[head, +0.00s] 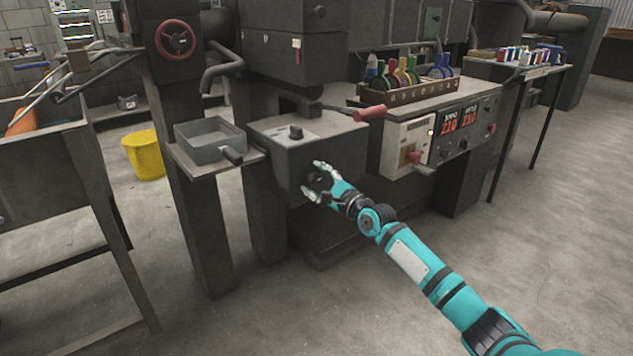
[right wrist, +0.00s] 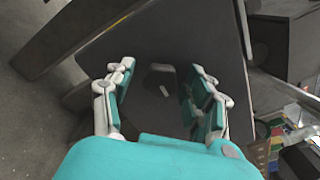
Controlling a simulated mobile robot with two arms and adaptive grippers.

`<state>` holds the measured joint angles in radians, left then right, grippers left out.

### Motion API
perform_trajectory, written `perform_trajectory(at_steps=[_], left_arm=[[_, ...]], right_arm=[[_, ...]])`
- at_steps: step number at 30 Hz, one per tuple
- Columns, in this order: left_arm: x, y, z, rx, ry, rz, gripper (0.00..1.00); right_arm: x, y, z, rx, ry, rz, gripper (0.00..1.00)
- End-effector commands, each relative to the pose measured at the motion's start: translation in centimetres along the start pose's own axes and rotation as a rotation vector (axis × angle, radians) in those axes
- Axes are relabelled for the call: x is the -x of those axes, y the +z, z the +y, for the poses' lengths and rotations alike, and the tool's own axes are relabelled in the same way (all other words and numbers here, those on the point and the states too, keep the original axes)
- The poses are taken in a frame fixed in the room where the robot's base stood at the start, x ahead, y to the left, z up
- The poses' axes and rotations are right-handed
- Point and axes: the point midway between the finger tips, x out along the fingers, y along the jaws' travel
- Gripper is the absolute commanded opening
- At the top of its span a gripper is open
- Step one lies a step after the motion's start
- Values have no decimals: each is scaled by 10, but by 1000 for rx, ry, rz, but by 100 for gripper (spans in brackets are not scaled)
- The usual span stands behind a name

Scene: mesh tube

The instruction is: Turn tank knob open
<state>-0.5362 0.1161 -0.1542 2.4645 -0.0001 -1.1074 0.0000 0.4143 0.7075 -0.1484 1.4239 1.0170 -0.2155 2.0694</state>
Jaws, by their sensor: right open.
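The tank (head: 280,165) is a dark grey box under the machine. A dark knob (right wrist: 161,82) with a small pale mark is on the tank face in the right wrist view. My right gripper (head: 312,179) is at the tank's front in the head view, with its fingers spread and pointing at that face. In the right wrist view its fingers (right wrist: 160,78) stand open on either side of the knob, with gaps showing. I cannot tell how far the fingertips are from the tank face. My left gripper is not in view.
A small black knob (head: 296,131) is on the tank's top. A red-handled lever (head: 370,113) sticks out above the tank. A grey tray (head: 211,152) is to the left, and a control box with red digits (head: 460,122) to the right. The floor (head: 560,230) at right is clear.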

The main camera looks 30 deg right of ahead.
Motion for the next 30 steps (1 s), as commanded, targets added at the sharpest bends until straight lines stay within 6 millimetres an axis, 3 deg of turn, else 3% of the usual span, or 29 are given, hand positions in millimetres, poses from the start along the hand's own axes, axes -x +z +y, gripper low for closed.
perform_trajectory(at_steps=[2, 15, 30], left_arm=[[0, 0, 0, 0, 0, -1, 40], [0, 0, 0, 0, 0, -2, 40], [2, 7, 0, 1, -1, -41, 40]], right_arm=[[0, 0, 0, 0, 0, 0, 55], [0, 0, 0, 0, 0, 0, 0], [0, 0, 0, 139, 0, 1, 0]])
